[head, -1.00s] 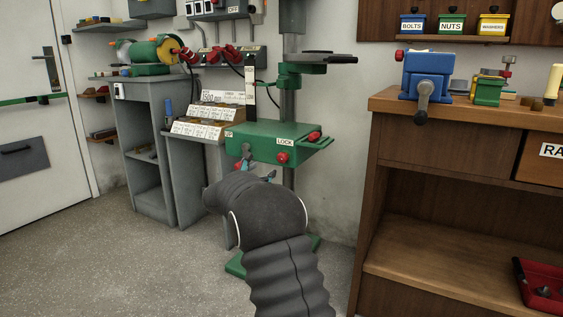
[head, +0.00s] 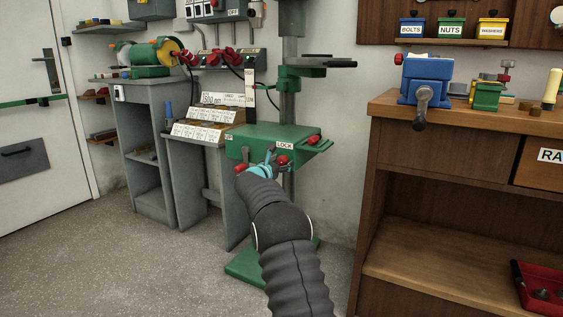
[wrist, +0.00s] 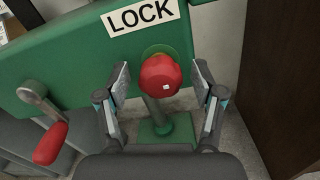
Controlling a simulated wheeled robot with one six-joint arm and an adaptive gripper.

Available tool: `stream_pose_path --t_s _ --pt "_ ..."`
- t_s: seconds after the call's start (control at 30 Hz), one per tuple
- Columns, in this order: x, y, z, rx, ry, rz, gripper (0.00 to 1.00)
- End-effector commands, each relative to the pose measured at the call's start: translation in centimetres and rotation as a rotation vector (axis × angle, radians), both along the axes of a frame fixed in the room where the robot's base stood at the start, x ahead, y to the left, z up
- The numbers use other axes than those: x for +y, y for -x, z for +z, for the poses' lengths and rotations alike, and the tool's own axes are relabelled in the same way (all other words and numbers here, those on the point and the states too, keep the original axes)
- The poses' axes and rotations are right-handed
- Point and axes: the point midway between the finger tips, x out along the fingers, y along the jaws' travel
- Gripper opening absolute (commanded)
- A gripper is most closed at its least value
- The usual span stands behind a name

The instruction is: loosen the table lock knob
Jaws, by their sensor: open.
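The table lock knob is a red knob (wrist: 160,76) under the LOCK label (wrist: 141,15) on the front of a green drill-press table (wrist: 75,50). In the head view the knob (head: 282,160) shows just beside my gripper (head: 268,164). In the wrist view my gripper (wrist: 163,98) is open, with one finger on each side of the knob. Gaps show between the fingers and the knob, so they look apart. How deep the knob sits between the fingertips is hard to tell.
A crank with a red handle (wrist: 50,144) hangs at the table's left, near my left finger. The green column base (head: 253,268) stands on the floor below. A wooden workbench (head: 400,105) with a blue vise (head: 427,80) stands to the right.

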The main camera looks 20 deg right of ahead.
Motion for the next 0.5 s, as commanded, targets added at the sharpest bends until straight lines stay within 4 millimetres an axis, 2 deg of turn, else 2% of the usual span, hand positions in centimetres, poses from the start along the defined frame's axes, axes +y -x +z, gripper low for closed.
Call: stream_pose_path --t_s 0.3,0.37,0.5 --pt "-0.2 -0.13 0.01 -0.001 0.001 0.0 0.68" --pt "-0.2 -0.13 0.01 -0.001 0.001 0.0 0.55" --pt "-0.19 -0.13 0.01 -0.001 0.001 0.0 0.2"
